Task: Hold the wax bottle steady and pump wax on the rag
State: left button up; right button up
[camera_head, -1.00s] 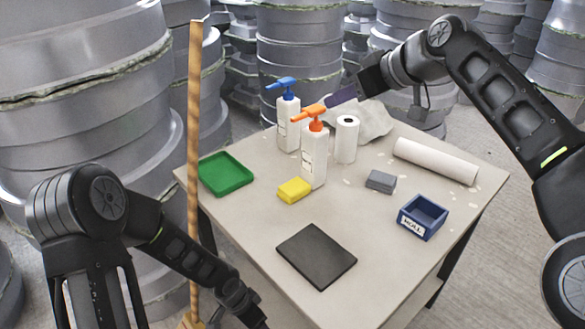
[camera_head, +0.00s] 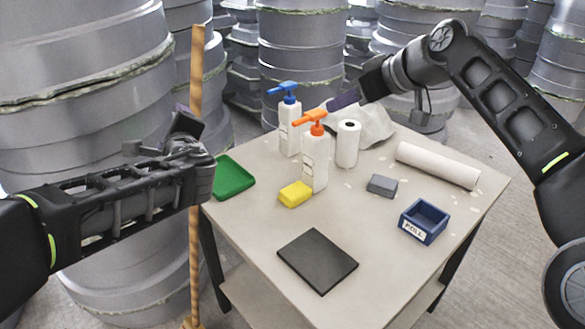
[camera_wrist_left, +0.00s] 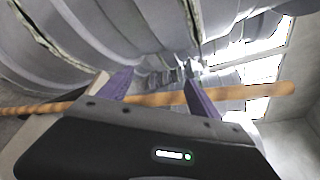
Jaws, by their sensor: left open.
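A white bottle with an orange pump head (camera_head: 315,165) stands upright on the table. A similar bottle with a blue pump head (camera_head: 289,125) stands behind it to the left. Their labels are too small to read, so I cannot tell which holds wax. A crumpled whitish cloth (camera_head: 374,124), possibly the rag, lies at the back. My right gripper (camera_head: 341,102) has its purple fingers beside the orange pump head; contact and opening are unclear. My left gripper (camera_head: 187,122) is raised left of the table, away from the bottles; in the left wrist view (camera_wrist_left: 160,90) its fingers are apart and empty.
A wooden pole (camera_head: 196,240) stands at the table's left edge, close to my left gripper. The table (camera_head: 375,250) holds a green tray (camera_head: 232,178), yellow sponge (camera_head: 295,194), white paper roll (camera_head: 347,145), long roll (camera_head: 437,165), grey block (camera_head: 382,186), blue bin (camera_head: 424,220) and dark pad (camera_head: 317,260).

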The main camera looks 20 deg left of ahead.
pick_arm(q)
jog(key=w+d+t+h, duration=0.1)
jog(key=w+d+h, duration=0.1)
jog(key=d, duration=0.3)
jog(key=n+g+h, duration=0.1)
jog(key=n+h, duration=0.4)
jog(key=h, duration=0.9)
send_near(308, 160)
jog(key=f, duration=0.2)
jog(key=d+f, duration=0.1)
jog(key=f, duration=0.3)
jog(key=shift+w+d+f, duration=0.1)
jog(key=shift+w+d, duration=0.1)
jog(key=shift+w, duration=0.2)
jog(key=n+h, duration=0.1)
jog(key=w+n+t+h, duration=0.1)
jog(key=w+r+n+t+h, duration=0.1)
jog(key=shift+w+d+r+n, duration=0.1)
jog(key=shift+w+d+n, duration=0.1)
jog(key=shift+d+n, duration=0.2)
jog(key=shift+w+a+r+n+t+h, duration=0.35)
jog(key=shift+a+r+n+t+h, duration=0.2)
jog(key=shift+n, duration=0.25)
jog(key=shift+x, duration=3.95)
